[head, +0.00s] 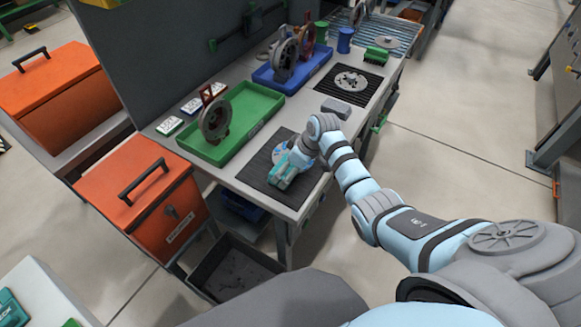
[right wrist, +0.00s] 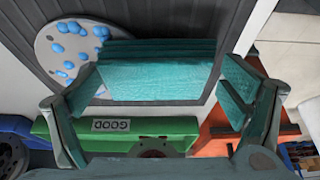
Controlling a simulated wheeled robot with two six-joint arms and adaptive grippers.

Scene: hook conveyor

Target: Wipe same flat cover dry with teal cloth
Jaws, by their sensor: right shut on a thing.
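My right gripper (head: 296,160) is shut on the folded teal cloth (head: 282,176) above the near dark mat. In the right wrist view the teal cloth (right wrist: 155,78) sits between the fingers. The flat cover (right wrist: 55,47) is a grey disc on the ribbed dark mat, with several blue drops on its surface. The cloth overlaps one side of the cover in this view; I cannot tell whether they touch. In the head view only a small part of this cover (head: 279,153) shows beside the gripper. My left gripper is not in view.
A green tray (head: 262,118) with a ring-shaped part stands behind the mat; in the right wrist view its wall reads GOOD. A blue tray (head: 318,60) is farther back. A second mat (head: 374,84) carries another disc. A grey block (head: 336,108) lies near my wrist. An orange bin (head: 150,215) stands left.

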